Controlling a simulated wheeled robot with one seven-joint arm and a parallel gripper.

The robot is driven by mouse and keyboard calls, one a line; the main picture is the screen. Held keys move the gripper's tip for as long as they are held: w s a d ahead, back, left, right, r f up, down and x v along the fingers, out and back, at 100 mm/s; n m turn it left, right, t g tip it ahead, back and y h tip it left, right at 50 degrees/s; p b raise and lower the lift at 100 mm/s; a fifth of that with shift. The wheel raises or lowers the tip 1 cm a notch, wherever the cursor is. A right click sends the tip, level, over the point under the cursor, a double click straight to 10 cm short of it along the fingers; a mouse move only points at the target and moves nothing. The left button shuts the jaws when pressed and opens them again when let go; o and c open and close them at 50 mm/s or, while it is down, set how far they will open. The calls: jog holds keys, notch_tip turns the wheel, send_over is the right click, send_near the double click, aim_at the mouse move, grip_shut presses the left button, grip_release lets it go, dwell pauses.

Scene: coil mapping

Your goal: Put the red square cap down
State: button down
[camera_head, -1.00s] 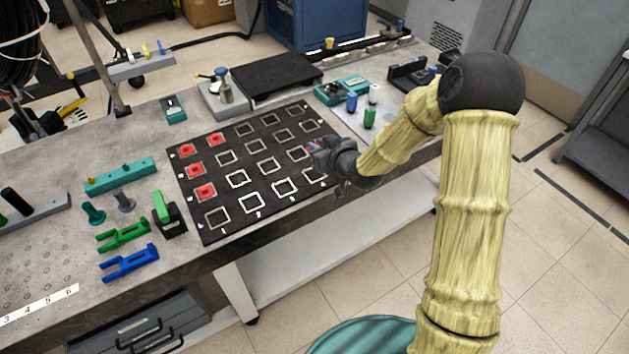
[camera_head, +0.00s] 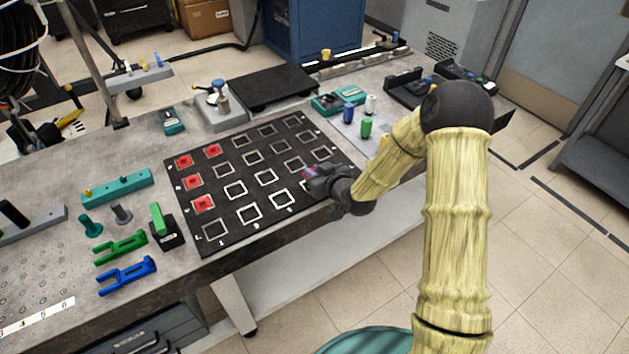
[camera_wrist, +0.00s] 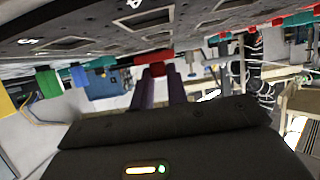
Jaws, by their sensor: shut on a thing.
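My gripper (camera_head: 311,173) is shut on a red square cap (camera_wrist: 153,57) near the front right part of the black mat (camera_head: 242,163). The cap sits between the purple fingertips in the wrist view, close to the mat's surface; I cannot tell whether it touches. Only a little red shows at the gripper in the head view. The mat has a grid of white square outlines. Several red caps lie in squares at its left end, including one at the far left (camera_head: 184,160) and one at the near left (camera_head: 203,204). My gripper and wrist hide some squares.
Left of the mat are a green-topped black block (camera_head: 163,226), a green fork piece (camera_head: 120,248) and a blue one (camera_head: 127,275). Blue (camera_head: 348,112) and green (camera_head: 366,127) cylinders stand right of the mat. The bench's front edge runs just below the mat.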

jog(key=shift+f, duration=1.85)
jog(key=shift+f, duration=0.25)
jog(key=c, duration=1.4)
grip_release()
jog(key=shift+r, duration=0.1)
